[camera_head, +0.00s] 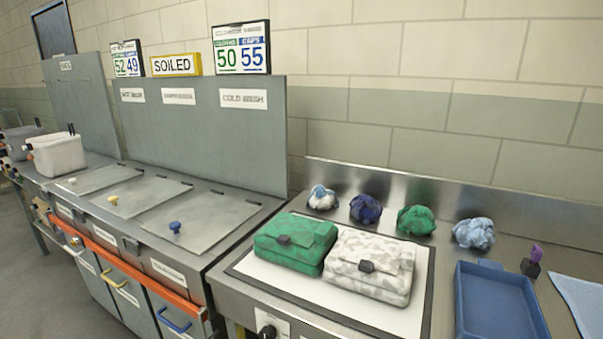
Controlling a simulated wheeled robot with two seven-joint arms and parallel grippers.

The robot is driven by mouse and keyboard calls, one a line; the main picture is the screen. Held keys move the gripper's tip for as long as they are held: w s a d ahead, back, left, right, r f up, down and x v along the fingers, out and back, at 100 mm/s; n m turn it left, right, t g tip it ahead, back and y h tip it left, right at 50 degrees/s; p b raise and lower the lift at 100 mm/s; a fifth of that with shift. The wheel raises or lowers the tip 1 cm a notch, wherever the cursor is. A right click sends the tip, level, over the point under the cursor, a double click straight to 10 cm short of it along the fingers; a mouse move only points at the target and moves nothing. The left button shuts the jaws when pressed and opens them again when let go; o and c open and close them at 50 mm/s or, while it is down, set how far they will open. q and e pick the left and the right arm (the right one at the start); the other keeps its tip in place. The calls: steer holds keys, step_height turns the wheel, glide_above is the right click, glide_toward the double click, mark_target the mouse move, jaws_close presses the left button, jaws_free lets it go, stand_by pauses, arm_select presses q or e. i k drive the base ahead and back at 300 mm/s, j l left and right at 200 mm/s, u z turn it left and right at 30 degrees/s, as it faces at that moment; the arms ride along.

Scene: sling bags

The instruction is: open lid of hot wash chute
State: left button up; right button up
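Three flat grey chute lids lie shut in a row on the steel counter at the left. The leftmost lid (97,178) has a pale knob (72,180). The middle lid (138,197) has a yellow knob (113,200). The right lid (205,220) has a blue knob (175,227). On the panel behind, the left label (132,95) appears to read hot wash and the right label (243,98) cold wash; the middle label (178,96) is too blurred to read. Neither of my grippers is in view.
A green bag (295,242) and a white patterned bag (370,265) lie on a white mat (300,285). Several crumpled cloths and a blue tray (497,305) are at the right. Pale bins (58,155) stand at the far left. An orange rail (130,262) runs along the front.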

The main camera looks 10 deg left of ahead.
mark_target(92, 182)
steer(key=u, duration=1.55)
steer(key=i+j+u, duration=0.35)
steer(key=i, duration=0.3)
steer(key=i+u, duration=0.3)
steer(key=i, duration=0.3)
steer(key=i+j, duration=0.1)
steer(key=i, duration=0.7)
steer(key=i+z, duration=0.15)
steer(key=i, duration=0.6)
